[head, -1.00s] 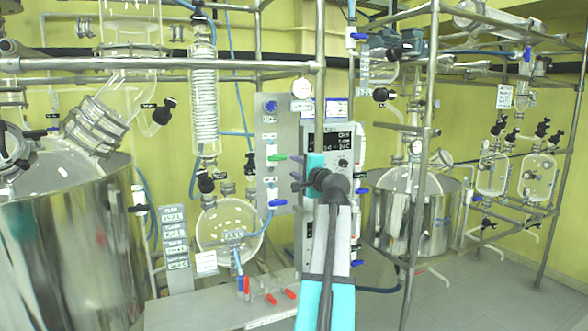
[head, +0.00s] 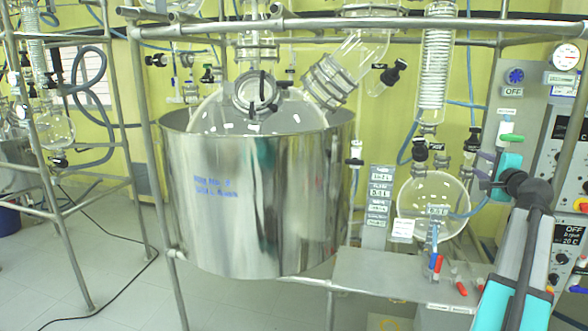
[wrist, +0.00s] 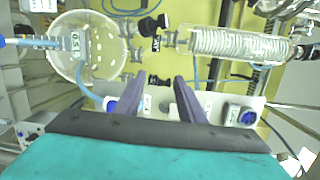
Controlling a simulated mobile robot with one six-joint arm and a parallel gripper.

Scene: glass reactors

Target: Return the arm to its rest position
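My gripper (head: 484,170) is at the right of the head view, at the end of my teal and grey arm. The panel (wrist: 222,103) lies beyond the fingertips there. I cannot tell the exact gap to the panel.
A large steel vessel (head: 255,200) with a glass lid fills the middle. A steel bench (head: 380,272) with red and blue valve handles is below my arm. Metal frame rails (head: 250,27) cross above. Open tiled floor (head: 120,285) lies at left, crossed by a black cable.

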